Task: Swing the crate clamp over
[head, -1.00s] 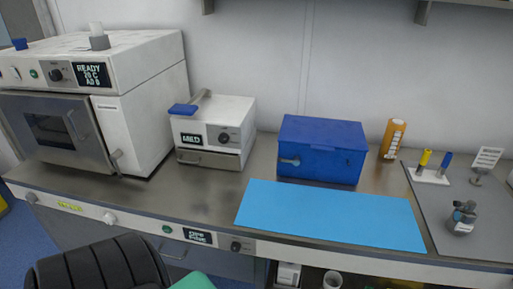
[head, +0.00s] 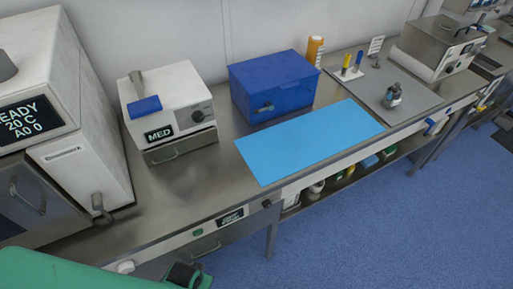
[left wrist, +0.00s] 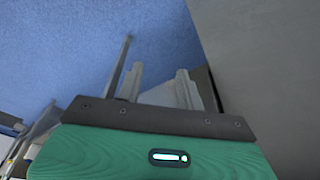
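A blue crate (head: 272,88) with a closed lid stands on the steel counter, against the back wall. Its small grey metal clamp (head: 264,107) sits on the front face, low and towards the left; fine detail is too small to tell. In the left wrist view my left gripper (left wrist: 159,76) shows two grey fingers standing apart with nothing seen between them. It is over blue floor and beside a grey surface, with no crate in that view. My right gripper is not in view.
A light blue mat (head: 310,140) lies flat in front of the crate. A white device marked MED (head: 172,105) stands left of it and a large white oven (head: 60,110) further left. An orange bottle (head: 314,50) and a grey tray (head: 375,92) are to the right.

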